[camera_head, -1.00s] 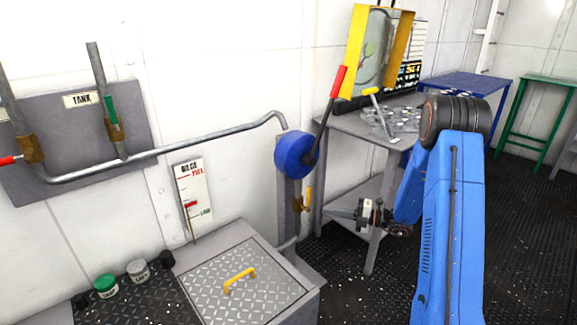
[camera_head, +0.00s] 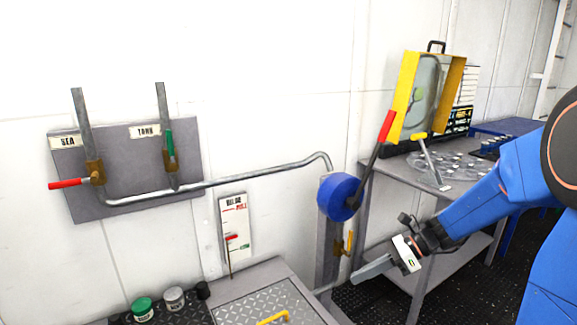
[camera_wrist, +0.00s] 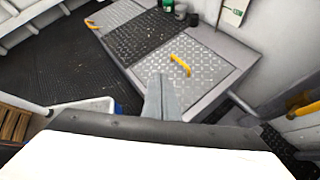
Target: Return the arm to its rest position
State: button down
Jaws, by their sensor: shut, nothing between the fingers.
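My blue arm (camera_head: 490,200) reaches in from the right edge of the head view, with its elbow high at the right. My gripper (camera_head: 358,276) points left and slightly down, in front of the grey post under the blue drum. Its grey fingers are together and hold nothing. In the wrist view the shut fingers (camera_wrist: 160,98) point at the metal plate hatch (camera_wrist: 200,65) with the yellow handle (camera_wrist: 180,65). The fingers appear above the hatch's near edge, apart from it.
A blue drum (camera_head: 338,196) with a red-handled lever stands left of the workbench (camera_head: 455,185). A yellow-framed case (camera_head: 408,95) is on the bench. A valve panel (camera_head: 115,180) is on the wall. Green and grey jars (camera_head: 142,308) stand at lower left. Dark floor is open in the wrist view.

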jog(key=s+d+r+n+t+h, duration=0.1)
jog(key=s+d+r+n+h, duration=0.1)
jog(key=s+n, duration=0.5)
jog(key=s+d+r+n+t+h, duration=0.2)
jog(key=s+d+n+h, duration=0.2)
jog(key=s+n, duration=0.3)
jog(key=s+d+r+n+t+h, duration=0.1)
jog(key=s+d+r+n+h, duration=0.1)
jog(key=s+n+h, duration=0.3)
jog(key=shift+s+d+n+t, duration=0.3)
jog(key=shift+s+d+n, duration=0.3)
jog(key=shift+s+n, duration=1.1)
jog(key=shift+s+m, duration=0.25)
jog(key=shift+m, duration=0.05)
